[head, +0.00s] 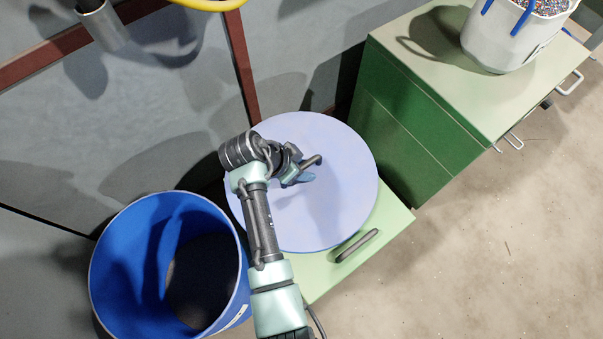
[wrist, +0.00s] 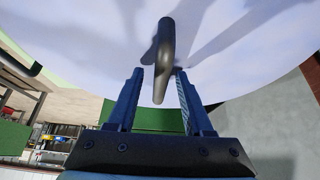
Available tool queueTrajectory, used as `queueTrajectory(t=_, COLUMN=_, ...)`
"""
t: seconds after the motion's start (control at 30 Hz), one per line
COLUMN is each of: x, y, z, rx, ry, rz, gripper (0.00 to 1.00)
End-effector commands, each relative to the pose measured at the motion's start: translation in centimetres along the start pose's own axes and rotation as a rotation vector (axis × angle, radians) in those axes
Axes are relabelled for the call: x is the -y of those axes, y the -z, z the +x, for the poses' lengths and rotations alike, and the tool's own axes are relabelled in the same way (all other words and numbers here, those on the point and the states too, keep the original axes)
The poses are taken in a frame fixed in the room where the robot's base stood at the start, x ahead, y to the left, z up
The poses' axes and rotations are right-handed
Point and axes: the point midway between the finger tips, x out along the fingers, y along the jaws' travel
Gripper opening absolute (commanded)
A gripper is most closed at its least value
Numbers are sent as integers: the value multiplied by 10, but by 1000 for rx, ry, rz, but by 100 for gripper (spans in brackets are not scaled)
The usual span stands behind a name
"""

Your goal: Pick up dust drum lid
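The dust drum lid (head: 345,190) is a large pale blue disc lying on a light green surface in the head view. A dark bar handle (head: 313,161) stands out from its face. In the wrist view the lid (wrist: 250,40) fills the upper part, with its handle (wrist: 165,45) in the centre. My gripper (head: 302,175) is at the handle. In the wrist view my gripper (wrist: 160,78) is open, its two blue fingers on either side of the handle's near end. Gaps show between handle and fingers; I see no clear contact.
An open blue drum (head: 120,265) with a dark inside stands left of my arm. A green cabinet (head: 420,120) stands at the upper right, bearing a white bucket (head: 490,45) of coloured granules. A grey wall (head: 150,110) is close behind the lid. Floor at right is clear.

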Motion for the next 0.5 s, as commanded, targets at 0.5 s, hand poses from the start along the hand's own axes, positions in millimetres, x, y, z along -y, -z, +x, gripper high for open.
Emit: queueTrajectory(t=0.5, x=0, y=0, z=0, rx=0, ry=0, rz=0, gripper=0)
